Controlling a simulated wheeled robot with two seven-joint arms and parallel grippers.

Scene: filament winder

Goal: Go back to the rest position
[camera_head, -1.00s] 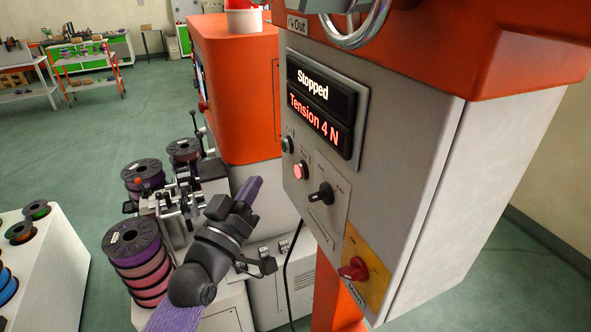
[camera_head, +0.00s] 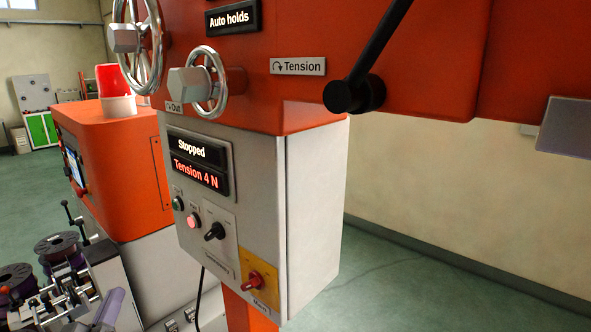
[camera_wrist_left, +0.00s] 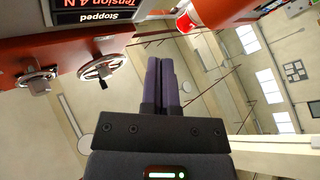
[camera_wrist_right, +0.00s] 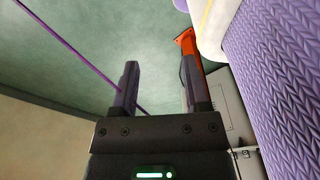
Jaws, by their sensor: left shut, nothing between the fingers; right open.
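My left gripper (camera_head: 112,306) shows at the lower left of the head view, below the machine's control box. In the left wrist view its two purple fingers (camera_wrist_left: 160,68) are together with nothing between them. My right gripper (camera_wrist_right: 160,68) shows only in its own wrist view, with its dark fingers apart and nothing between them. Green floor lies beyond it. The control box (camera_head: 312,215) has a display (camera_head: 198,163) reading "Stopped" and "Tension 4 N".
Chrome handwheels (camera_head: 203,82) and a black lever (camera_head: 370,60) stick out from the orange machine head (camera_head: 300,95). Filament spools (camera_head: 58,248) stand at the lower left. An orange cabinet (camera_head: 115,160) stands behind. The floor at right (camera_head: 400,285) is clear.

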